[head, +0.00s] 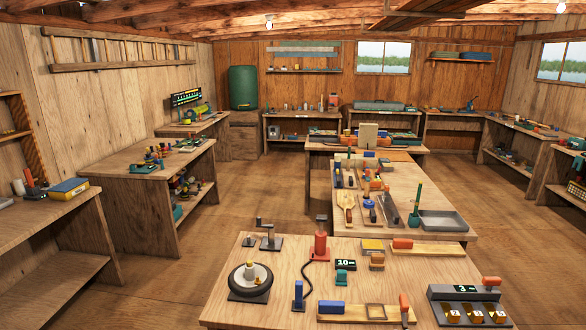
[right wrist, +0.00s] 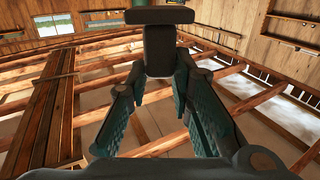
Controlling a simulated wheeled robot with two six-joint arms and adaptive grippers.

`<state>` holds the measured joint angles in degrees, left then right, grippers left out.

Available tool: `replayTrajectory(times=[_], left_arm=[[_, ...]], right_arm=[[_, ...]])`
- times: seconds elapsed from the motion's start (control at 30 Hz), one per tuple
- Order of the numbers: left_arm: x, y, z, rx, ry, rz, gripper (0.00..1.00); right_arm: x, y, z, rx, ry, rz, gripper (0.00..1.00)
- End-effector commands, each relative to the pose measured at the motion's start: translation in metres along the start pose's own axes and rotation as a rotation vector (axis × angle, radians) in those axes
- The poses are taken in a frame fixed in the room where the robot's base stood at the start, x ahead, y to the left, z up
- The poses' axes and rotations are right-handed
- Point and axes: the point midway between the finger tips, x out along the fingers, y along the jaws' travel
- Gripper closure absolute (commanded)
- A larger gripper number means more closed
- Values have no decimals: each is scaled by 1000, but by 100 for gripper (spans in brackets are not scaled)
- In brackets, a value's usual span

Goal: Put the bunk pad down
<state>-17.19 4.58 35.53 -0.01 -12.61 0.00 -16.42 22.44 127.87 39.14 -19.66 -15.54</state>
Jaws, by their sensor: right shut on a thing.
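A dark T-shaped thing, which I take to be the bunk pad (right wrist: 160,42), shows at the top middle of the right wrist view, with a flat wide cap above a thicker block. My right gripper (right wrist: 160,68) is shut on its lower block, with one green-padded finger on each side. It is held up in the air, with ceiling beams behind it. The right gripper and the held thing do not show in the head view. My left gripper is in neither view.
Open floor (head: 240,190) lies left of the tables.

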Motion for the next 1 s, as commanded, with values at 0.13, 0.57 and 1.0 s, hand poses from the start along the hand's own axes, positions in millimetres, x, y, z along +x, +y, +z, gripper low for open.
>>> replayTrajectory(times=[0.13,0.57,1.0], left_arm=[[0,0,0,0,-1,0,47],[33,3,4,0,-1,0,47],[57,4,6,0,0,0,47]], right_arm=[[-30,-25,-15,-3,-2,-77,100],[-60,-52,1,2,3,-157,100],[-59,-51,25,1,4,-155,100]])
